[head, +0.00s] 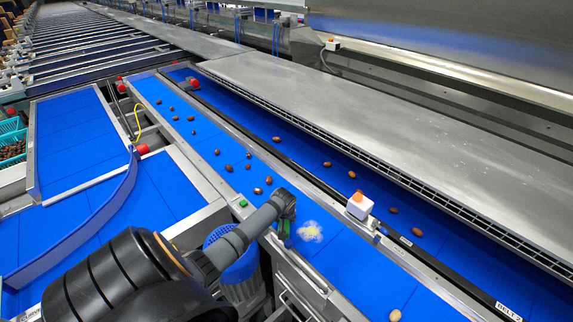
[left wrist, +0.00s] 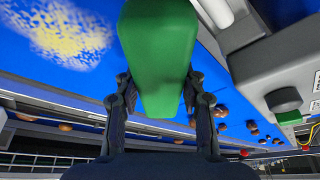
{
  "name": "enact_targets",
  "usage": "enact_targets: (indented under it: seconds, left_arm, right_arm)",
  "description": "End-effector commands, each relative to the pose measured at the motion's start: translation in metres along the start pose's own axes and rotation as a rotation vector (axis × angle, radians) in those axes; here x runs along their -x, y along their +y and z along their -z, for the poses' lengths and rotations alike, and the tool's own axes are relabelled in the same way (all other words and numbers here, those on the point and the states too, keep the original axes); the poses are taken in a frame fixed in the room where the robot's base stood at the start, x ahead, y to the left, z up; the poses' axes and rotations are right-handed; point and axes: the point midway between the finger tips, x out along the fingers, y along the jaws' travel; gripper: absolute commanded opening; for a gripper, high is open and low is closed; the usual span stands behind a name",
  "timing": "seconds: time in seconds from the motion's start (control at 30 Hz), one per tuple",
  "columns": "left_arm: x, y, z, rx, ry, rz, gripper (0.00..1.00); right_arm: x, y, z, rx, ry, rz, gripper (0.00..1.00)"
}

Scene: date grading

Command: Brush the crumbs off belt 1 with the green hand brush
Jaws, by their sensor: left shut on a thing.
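The pale yellow crumbs (head: 310,231) lie in a small patch on the near blue belt (head: 350,261), which I take as belt 1; its own label is not seen. The crumbs also show at the upper left of the left wrist view (left wrist: 72,38). My left gripper (head: 286,222) is at the near edge of this belt, just left of the crumbs. It is shut on the green hand brush (left wrist: 160,55), whose green body fills the middle of the left wrist view. The brush's bristles are hidden. My right gripper is not in view.
Several brown dates (head: 257,191) lie scattered along the near belt. The far belt, with a BELT 2 label (head: 508,312) on its rail, also carries dates. A white box (head: 360,205) stands on the divider.

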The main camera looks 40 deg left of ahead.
Motion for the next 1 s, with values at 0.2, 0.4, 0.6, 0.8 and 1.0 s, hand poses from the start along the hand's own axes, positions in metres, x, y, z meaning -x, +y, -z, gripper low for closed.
enact_targets:
  seconds: [0.2,0.4,0.6,0.8,1.0]
  left_arm:
    - [0.007,0.0,0.004,0.0,0.002,0.0,0.15]
    - [0.029,0.0,0.013,0.0,0.004,0.0,0.15]
    - [0.05,0.0,0.022,0.0,0.004,-0.001,0.15]
    - [0.056,0.0,0.024,0.001,0.002,-0.001,0.15]
    - [0.056,0.001,0.024,0.001,0.002,-0.002,0.15]
  right_arm:
    - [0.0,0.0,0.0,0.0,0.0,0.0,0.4]
    - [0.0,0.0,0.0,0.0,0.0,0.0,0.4]
    - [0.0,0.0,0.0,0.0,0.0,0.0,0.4]
    - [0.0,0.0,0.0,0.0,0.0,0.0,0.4]
    - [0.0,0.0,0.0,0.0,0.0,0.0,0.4]
